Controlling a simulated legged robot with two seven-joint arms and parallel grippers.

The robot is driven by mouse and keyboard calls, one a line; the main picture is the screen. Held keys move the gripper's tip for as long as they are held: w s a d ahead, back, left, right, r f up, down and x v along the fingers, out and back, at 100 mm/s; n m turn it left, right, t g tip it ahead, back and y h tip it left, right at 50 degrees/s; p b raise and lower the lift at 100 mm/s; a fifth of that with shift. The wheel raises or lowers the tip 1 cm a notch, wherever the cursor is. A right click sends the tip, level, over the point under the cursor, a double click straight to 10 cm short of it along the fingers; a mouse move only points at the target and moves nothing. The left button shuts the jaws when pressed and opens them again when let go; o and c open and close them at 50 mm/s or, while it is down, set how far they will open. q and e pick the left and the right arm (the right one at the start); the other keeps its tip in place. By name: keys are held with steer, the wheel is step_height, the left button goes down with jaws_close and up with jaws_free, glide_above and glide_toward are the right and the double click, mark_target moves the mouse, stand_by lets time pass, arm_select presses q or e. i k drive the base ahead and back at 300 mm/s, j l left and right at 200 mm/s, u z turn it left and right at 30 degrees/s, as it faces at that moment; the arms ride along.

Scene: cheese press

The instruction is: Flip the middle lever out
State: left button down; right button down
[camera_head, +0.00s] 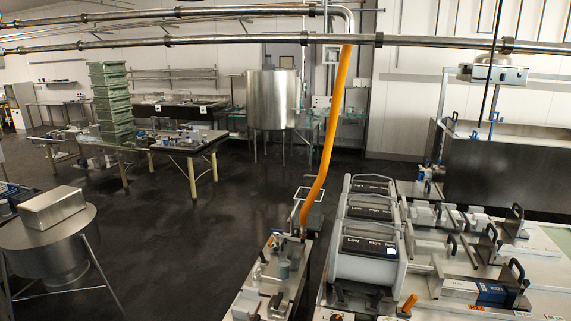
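Neither of my grippers is in view. At the lower right stands a bench with a row of white press units, each with a black panel marked Low and High; the nearest panel (370,247) is the largest, with a middle panel (369,212) and a far panel (370,186) behind it. Several black loop handles stand on the right part of the bench: a near one (515,272), one further back (490,234) and a far one (516,212). A small orange handle (409,303) stands at the front. I cannot tell which part is the middle lever.
A narrow side bench (250,299) stands left of the press units. An orange hose (330,130) hangs down to it from overhead pipes (200,42). A steel vat (47,232) on legs is at the left. Dark floor (180,240) lies open between them. Green crates (112,100) stand further back.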

mark_target(337, 286)
steer(key=i+l+u, duration=0.15)
steer(key=i, duration=0.3)
steer(key=i+l+u, duration=0.1)
steer(key=i, duration=0.3)
steer(key=i+l+u, duration=0.15)
steer(key=i, duration=0.3)
steer(key=i+l+u, duration=0.15)
steer(key=i, duration=0.25)
steer(key=l, duration=0.1)
